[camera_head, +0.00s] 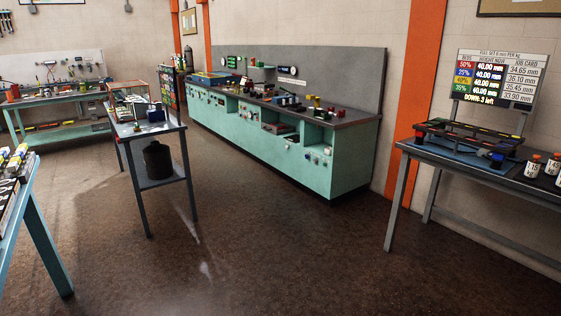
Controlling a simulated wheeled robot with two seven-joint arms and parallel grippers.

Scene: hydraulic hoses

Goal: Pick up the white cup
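No plain white cup can be made out for certain. The nearest match is a small white container (532,170) with an orange-red top and dark markings, upright on the right table (457,165). A similar white container (552,167) stands to its right, and another is cut off by the right edge. Neither of my grippers is in view.
A dark rack (470,138) on a blue mat and a display board (496,80) stand on the right table. A long teal bench (290,150) lines the wall. A narrow table (150,130) and a teal table (45,240) stand left. The middle floor is clear.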

